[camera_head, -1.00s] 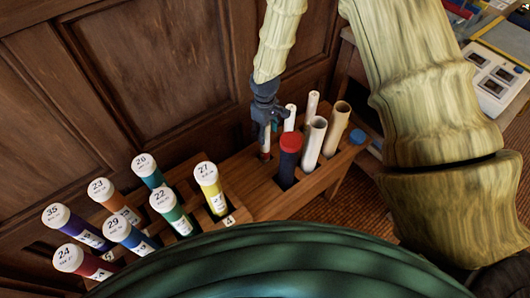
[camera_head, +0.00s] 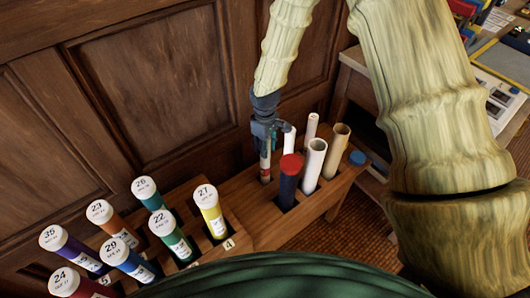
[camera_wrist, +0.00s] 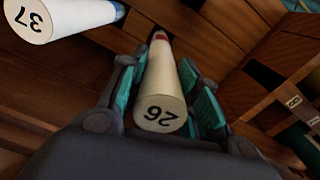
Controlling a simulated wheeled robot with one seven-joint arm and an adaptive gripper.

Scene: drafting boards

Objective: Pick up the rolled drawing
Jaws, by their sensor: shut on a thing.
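My gripper (camera_head: 265,132) is shut on a slim pale rolled drawing (camera_head: 265,166) with a red band near its lower end. The roll stands roughly upright over the back left part of the wooden rack (camera_head: 262,228); I cannot tell whether its lower end is clear of the slot. In the wrist view the roll (camera_wrist: 161,98) lies between the teal finger pads, its white end marked 26 facing the camera. Most of its upper part is hidden by the gripper in the head view.
Several numbered tubes (camera_head: 163,225) stand at the left. A wood panel wall (camera_head: 150,90) rises close behind. A roll marked 37 (camera_wrist: 60,14) is beside the held one.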

